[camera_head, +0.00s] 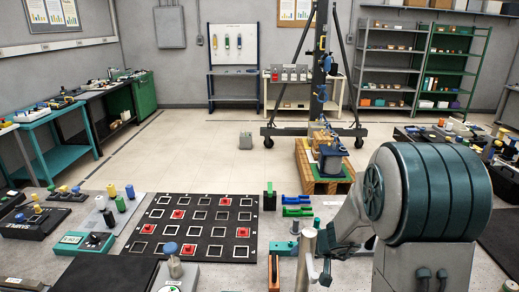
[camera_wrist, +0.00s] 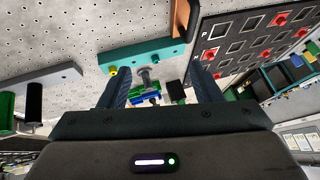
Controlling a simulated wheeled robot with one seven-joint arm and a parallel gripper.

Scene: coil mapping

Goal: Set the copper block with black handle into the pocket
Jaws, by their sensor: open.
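A black panel (camera_head: 197,226) lies on the bench in the head view, with rows of light-edged square pockets, several holding red pieces. Its corner also shows at upper right in the wrist view (camera_wrist: 232,60). A narrow copper-brown piece (camera_head: 274,275) with a dark upper part stands near the bench's front edge; I cannot tell if it is the copper block with black handle. In the wrist view a copper-brown piece (camera_wrist: 180,20) sits at the end of a teal bar. My gripper (camera_wrist: 160,88) is open, its two dark fingers apart, with nothing visibly held between them.
Green and blue holders (camera_head: 297,205) lie right of the panel. A silver post (camera_head: 305,262) stands close to my arm. A blue-topped knob (camera_head: 171,255) stands at the panel's front edge. A black control box (camera_head: 32,222) is at left. The floor beyond is mostly clear.

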